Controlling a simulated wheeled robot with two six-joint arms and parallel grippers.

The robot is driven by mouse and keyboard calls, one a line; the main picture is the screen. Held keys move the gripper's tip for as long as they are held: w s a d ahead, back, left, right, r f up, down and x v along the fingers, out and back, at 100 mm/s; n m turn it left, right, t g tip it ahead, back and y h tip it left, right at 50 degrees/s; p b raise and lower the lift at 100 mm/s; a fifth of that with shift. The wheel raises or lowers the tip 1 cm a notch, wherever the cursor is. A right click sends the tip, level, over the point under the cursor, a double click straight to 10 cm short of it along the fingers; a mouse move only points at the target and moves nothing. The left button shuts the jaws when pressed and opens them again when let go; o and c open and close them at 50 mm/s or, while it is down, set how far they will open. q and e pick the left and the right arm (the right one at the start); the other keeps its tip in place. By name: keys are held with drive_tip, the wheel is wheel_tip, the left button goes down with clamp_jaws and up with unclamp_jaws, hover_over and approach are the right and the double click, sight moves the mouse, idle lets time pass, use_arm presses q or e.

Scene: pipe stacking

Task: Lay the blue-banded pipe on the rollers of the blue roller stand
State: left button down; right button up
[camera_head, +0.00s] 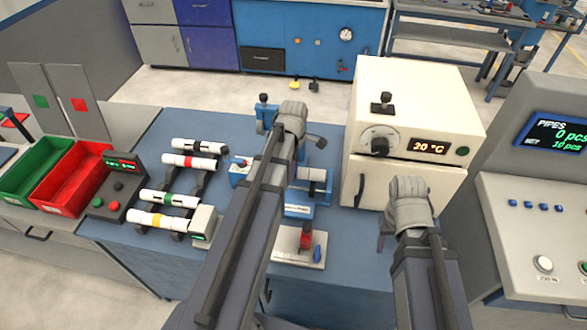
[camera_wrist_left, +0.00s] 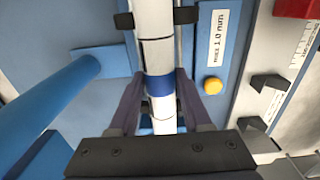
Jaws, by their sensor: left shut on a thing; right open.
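The blue-banded pipe is white; its blue band (camera_wrist_left: 160,86) shows between the fingers of my left gripper (camera_wrist_left: 160,110) in the left wrist view. That gripper is shut on the pipe. In the head view its wrist hides the grip, and a pale stretch of pipe (camera_head: 313,174) shows to its right. The blue roller stand (camera_head: 298,211) lies below, also in the left wrist view (camera_wrist_left: 208,58). The pipe runs between black roller supports (camera_wrist_left: 186,15); I cannot tell whether it touches the rollers. My right gripper (camera_head: 383,238) is open, apart from the stand, and partly hidden by its wrist.
A rack at left holds pipes with black, red (camera_head: 190,161), green (camera_head: 169,198) and yellow bands. A cream oven (camera_head: 415,110) stands right of the stand. A white gauge plate (camera_head: 290,252) with a red part lies in front. Green and red bins are far left.

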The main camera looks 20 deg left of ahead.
use_arm(q)
drive_tip(key=shift+f+b, duration=0.35)
drive_tip(key=shift+f, duration=0.05)
use_arm(e)
drive_tip(key=shift+f, duration=0.45)
use_arm(q)
drive_tip(key=shift+c, duration=1.3)
unclamp_jaws()
drive_tip(key=shift+r, duration=0.15)
use_arm(e)
drive_tip(key=shift+r, duration=0.15)
use_arm(q)
wheel_tip(320, 180, up, 8)
drive_tip(key=p, duration=0.8)
drive_tip(key=shift+s, duration=0.1)
drive_tip(key=shift+f, duration=0.2)
use_arm(e)
wheel_tip(320, 180, up, 8)
use_arm(q)
drive_tip(key=shift+s, duration=0.1)
use_arm(e)
drive_tip(key=shift+s+f, duration=0.1)
drive_tip(key=shift+f, duration=0.15)
